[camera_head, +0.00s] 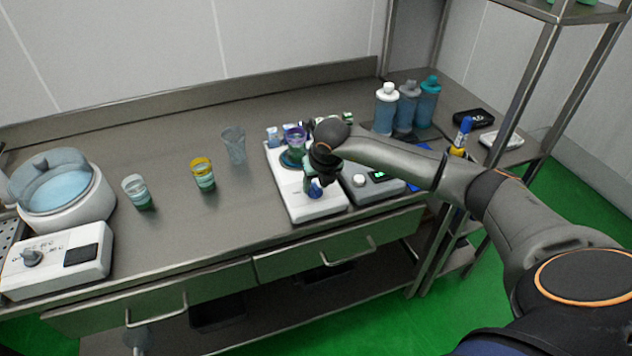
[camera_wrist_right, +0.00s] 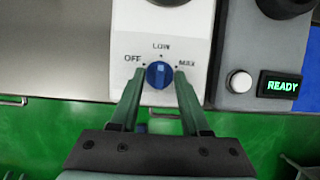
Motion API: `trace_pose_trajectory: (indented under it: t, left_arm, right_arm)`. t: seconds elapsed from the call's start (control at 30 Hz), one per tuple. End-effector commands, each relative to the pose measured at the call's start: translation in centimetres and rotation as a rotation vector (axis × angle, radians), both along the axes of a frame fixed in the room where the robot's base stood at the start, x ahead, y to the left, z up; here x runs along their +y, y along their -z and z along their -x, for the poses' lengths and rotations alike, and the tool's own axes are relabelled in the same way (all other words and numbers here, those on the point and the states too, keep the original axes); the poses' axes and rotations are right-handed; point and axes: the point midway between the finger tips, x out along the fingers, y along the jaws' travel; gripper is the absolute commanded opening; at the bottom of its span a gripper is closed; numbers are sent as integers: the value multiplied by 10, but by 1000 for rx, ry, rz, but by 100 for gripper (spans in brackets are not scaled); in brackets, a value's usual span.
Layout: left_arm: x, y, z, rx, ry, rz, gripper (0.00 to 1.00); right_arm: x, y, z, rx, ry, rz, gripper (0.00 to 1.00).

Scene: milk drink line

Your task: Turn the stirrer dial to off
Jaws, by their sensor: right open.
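The stirrer (camera_head: 306,208) is a white box near the counter's front edge. Its blue dial (camera_wrist_right: 158,75) sits on the front of the box, among the labels OFF, LOW and MAX in the right wrist view. The dial's pale mark points roughly up, toward LOW. In the head view the dial (camera_head: 314,190) shows small beneath my gripper. My right gripper (camera_wrist_right: 158,74) is open, with one green finger on each side of the dial; I cannot tell whether they touch it. My left gripper is out of view.
A purple-rimmed cup (camera_head: 294,139) stands at the stirrer's back. A grey device with a READY display (camera_wrist_right: 281,85) stands right beside the stirrer. Cups (camera_head: 203,175) and a round bath (camera_head: 66,196) stand to the left, bottles (camera_head: 386,108) behind right.

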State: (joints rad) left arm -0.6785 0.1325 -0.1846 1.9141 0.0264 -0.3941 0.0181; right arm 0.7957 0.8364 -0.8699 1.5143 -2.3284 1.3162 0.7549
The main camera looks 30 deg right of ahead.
Motion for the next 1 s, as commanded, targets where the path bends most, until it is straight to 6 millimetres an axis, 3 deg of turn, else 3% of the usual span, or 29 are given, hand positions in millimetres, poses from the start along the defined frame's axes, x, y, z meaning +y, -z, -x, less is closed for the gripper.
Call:
trace_pose_trajectory:
  t: [0.33,0.73,1.0]
  left_arm:
    - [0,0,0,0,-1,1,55]
    - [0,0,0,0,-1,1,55]
    - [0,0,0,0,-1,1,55]
  right_arm:
    - [0,3,-1,0,-1,0,45]
    - [0,3,-1,0,0,0,0]
    - [0,3,-1,0,0,0,0]
